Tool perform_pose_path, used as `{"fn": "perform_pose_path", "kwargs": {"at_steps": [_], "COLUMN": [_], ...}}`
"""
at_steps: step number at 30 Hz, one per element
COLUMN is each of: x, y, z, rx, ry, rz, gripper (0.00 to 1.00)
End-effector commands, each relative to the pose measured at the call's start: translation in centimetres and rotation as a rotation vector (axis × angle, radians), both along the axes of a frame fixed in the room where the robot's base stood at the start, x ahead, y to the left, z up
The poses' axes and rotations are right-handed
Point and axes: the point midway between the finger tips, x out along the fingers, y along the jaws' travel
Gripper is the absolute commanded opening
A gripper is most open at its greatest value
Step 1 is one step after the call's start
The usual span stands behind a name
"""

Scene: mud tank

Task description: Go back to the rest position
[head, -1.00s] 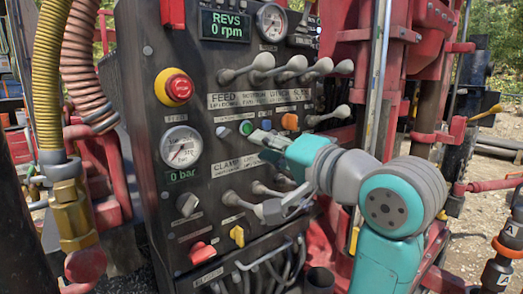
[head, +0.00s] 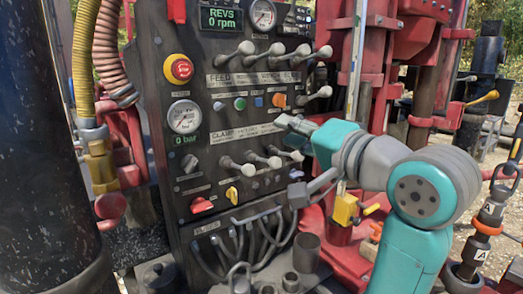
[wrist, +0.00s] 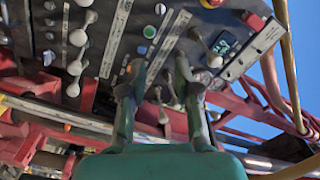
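My gripper (head: 290,158) shows in the head view at the right edge of the dark control panel (head: 200,85), in front of its lower right part. Its two fingers are spread wide apart, with nothing between them. In the wrist view the open gripper (wrist: 157,68) points toward the panel, seen at a tilt. I cannot tell the exact gap between the fingertips and the panel. My teal and grey arm reaches in from the right in the head view.
The panel carries a red stop button (head: 181,68), a pressure gauge (head: 184,116), a red knob (head: 202,205) and several grey levers. Cables hang below it. A yellow valve (head: 345,209) stands below my gripper. A dark column (head: 45,150) fills the left edge.

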Motion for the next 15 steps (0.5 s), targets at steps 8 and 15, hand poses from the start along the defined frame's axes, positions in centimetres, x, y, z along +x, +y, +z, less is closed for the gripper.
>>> {"fn": "perform_pose_path", "kwargs": {"at_steps": [8, 15], "x": [0.6, 1.2], "y": [-0.3, -0.7], "z": [-2.0, -4.9], "rx": [0.000, 0.000], "ry": [0.001, 0.002], "rz": [-0.013, -0.034], "gripper": [0.31, 0.31]}}
